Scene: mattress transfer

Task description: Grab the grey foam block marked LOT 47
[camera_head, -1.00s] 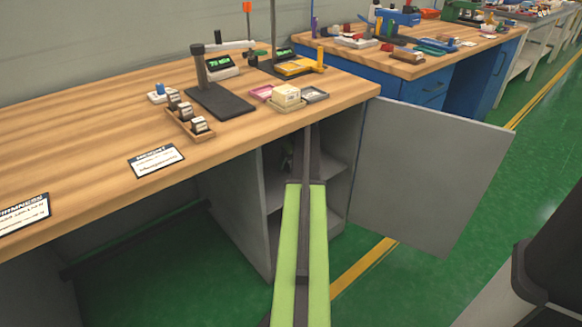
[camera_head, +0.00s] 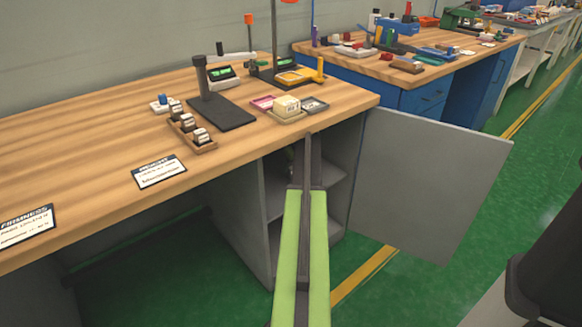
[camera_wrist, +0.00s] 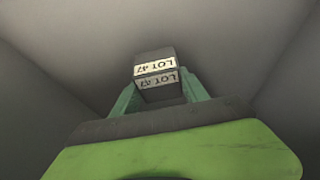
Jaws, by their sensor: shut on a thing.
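The grey foam block (camera_wrist: 153,57) is dark grey with white labels reading LOT 47 on two faces. In the wrist view it sits between the two green fingers of my gripper (camera_wrist: 160,92), which is shut on it. Grey walls surround it, and the block's lower part is hidden by the fingers and the gripper body. In the head view my arm reaches into the open grey cabinet (camera_head: 240,220) under the wooden bench; the gripper and block cannot be made out there.
The cabinet door (camera_head: 430,180) stands open to the right of my arm. The wooden bench top (camera_head: 90,130) lies above the cabinet and holds a tray of small blocks (camera_head: 195,140), a stand (camera_head: 215,105) and small bins (camera_head: 285,108). Green floor is clear beyond the door.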

